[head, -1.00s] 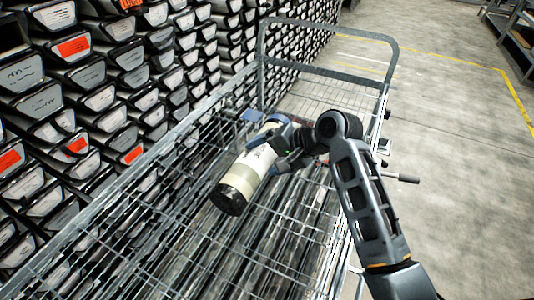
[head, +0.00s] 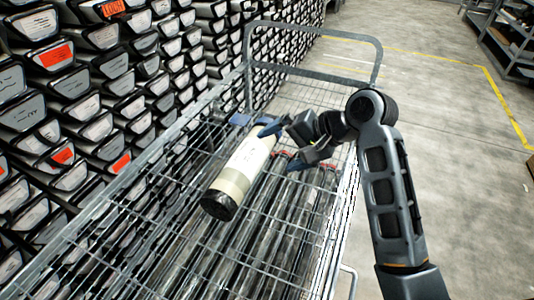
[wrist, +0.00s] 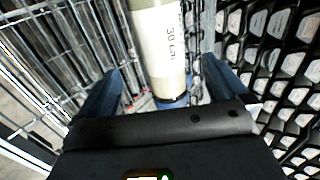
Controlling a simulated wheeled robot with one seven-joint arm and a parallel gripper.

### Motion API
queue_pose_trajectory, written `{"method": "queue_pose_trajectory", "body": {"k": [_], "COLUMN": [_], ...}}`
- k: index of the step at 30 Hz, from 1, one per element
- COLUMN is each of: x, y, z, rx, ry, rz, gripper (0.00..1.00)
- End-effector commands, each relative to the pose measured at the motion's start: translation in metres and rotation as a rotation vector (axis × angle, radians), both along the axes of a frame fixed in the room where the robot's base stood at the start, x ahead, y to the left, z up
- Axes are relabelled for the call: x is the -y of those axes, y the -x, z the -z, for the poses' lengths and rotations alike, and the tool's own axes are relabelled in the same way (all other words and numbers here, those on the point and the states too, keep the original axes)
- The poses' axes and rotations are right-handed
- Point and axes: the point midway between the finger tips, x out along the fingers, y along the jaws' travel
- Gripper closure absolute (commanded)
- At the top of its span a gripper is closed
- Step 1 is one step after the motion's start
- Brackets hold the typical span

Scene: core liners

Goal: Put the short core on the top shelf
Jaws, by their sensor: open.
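The short core (head: 243,168) is a pale cylinder with a black near end, lying slantwise at the wire cart's top level. In the wrist view the core (wrist: 160,48) carries a "30 cm" label and a blue far end. My gripper (head: 283,146) is open at the core's upper right side, its dark blue fingers spread. In the wrist view my gripper (wrist: 166,78) has one finger on each side of the core, with visible gaps. The wire cart (head: 110,208) holds the core; the exact contact under it is hidden.
Long dark cores (head: 270,225) with red ends lie lower in the cart. A wall of stacked core trays (head: 100,90) stands close on the left. The cart's raised handle (head: 315,40) is at the far end. Open concrete floor (head: 440,120) lies to the right.

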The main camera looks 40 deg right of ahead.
Motion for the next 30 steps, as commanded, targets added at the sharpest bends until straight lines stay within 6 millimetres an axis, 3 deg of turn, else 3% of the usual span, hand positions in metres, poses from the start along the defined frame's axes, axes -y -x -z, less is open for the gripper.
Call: {"method": "queue_pose_trajectory", "body": {"k": [8,30], "x": [0.008,0.008], "y": [0.018,0.019], "z": [-0.018,-0.019], "rx": [0.000,0.000], "ry": [0.000,-0.001], "rz": [0.000,-0.001], "gripper": [0.00,0.00]}}
